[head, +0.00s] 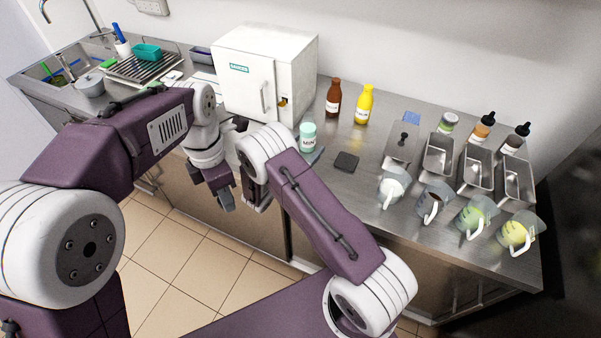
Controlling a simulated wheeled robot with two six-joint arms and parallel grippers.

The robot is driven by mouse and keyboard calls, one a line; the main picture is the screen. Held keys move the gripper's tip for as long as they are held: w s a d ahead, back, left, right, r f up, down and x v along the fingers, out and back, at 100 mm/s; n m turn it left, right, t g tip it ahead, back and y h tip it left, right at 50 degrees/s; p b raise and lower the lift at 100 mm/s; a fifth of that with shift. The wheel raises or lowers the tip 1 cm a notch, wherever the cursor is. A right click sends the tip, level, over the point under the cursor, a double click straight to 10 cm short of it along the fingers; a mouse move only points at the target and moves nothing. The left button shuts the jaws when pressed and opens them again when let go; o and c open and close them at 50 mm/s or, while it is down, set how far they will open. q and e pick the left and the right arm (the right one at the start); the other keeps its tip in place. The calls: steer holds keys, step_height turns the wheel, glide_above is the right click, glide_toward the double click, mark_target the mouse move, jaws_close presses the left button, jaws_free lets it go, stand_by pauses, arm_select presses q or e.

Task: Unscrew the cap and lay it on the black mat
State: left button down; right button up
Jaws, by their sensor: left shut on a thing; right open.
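The black mat (346,161) lies flat and bare on the steel counter, right of a mint-green jar (308,137) with a white label. The jar stands upright on the counter, and no gripper touches it. My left gripper (225,201) points down in front of the counter edge, left of the jar. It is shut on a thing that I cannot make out. My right gripper (254,202) is close beside it on the right, open, partly hidden by its own wrist. I cannot make out the cap in this view.
A white freezer cabinet (265,75) stands behind my grippers. A brown bottle (333,97) and a yellow bottle (364,104) stand behind the mat. Steel pans (438,155), several jugs (394,187) and dropper bottles (483,127) crowd the right. A sink (50,72) is far left.

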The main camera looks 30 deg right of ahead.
steer(key=s+m+g+y, duration=0.1)
steer(key=s+m+g, duration=0.2)
steer(key=s, duration=0.3)
steer(key=s+d+m+g+y, duration=0.1)
steer(key=s+m+g+y, duration=0.1)
steer(key=s, duration=0.4)
steer(key=s+d+m+g+y, duration=0.1)
steer(key=s+m+g, duration=0.3)
steer(key=s+m, duration=0.1)
steer(key=shift+s+m+g, duration=0.4)
steer(key=shift+s, duration=0.05)
steer(key=s+a+m+t+y, duration=0.1)
steer(key=s+a+m+y, duration=0.2)
steer(key=a+m+y, duration=0.2)
steer(key=s+a+r+m+t+y, duration=0.1)
steer(key=s+a+m+y, duration=0.2)
steer(key=a+m+y, duration=0.2)
steer(key=a+m, duration=0.3)
steer(key=a, duration=0.2)
steer(key=shift+s+r+y, duration=0.25)
steer(key=shift+s+y, duration=0.15)
